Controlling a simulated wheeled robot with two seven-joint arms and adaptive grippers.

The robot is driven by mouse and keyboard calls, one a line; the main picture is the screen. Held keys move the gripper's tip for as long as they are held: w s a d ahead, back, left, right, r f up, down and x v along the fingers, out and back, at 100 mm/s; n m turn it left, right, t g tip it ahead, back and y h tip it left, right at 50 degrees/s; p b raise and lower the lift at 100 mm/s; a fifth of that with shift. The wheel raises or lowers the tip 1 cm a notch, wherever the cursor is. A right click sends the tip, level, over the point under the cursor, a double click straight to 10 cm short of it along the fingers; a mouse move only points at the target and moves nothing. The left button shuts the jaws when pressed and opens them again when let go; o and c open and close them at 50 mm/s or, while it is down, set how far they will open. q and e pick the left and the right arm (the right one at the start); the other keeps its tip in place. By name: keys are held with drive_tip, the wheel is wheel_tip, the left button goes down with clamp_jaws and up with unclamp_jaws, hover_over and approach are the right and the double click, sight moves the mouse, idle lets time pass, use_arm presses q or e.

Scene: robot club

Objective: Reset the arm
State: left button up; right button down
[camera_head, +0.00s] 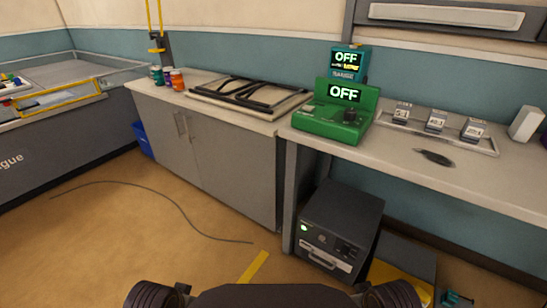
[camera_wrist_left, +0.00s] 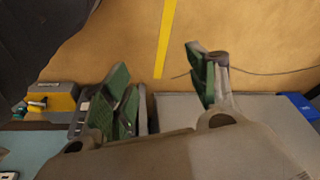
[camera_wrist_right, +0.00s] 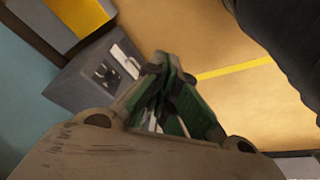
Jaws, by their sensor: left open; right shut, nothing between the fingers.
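My left gripper (camera_wrist_left: 162,80) is open in the left wrist view, its green-padded fingers wide apart with nothing between them. It hangs over the floor in front of the cabinet and bench. My right gripper (camera_wrist_right: 166,68) is shut in the right wrist view, its green-padded fingers together and empty. It points down past a dark boxy unit toward the floor. Neither gripper shows in the head view, where only dark parts of my own arms (camera_head: 150,294) show at the bottom edge. No separate arm stands out in these frames.
A green unit (camera_head: 325,119) reading OFF stands on the bench (camera_head: 400,158), with a tray (camera_head: 480,146) of small grey blocks to its right. A dark boxy unit (camera_head: 340,215) sits below. A cabinet (camera_head: 230,160) stands left. A cable (camera_head: 150,190) crosses the open floor.

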use_arm(q)
drive_tip(key=shift+w+p, duration=0.1)
drive_tip(key=shift+p, duration=0.25)
use_arm(e)
drive_tip(key=shift+s+r, duration=0.15)
use_arm(q)
drive_tip(key=shift+w+f+p, duration=0.25)
drive_tip(key=shift+p, duration=0.5)
use_arm(e)
drive_tip(key=shift+w+a+f, duration=0.1)
drive_tip(key=shift+w+f, duration=0.15)
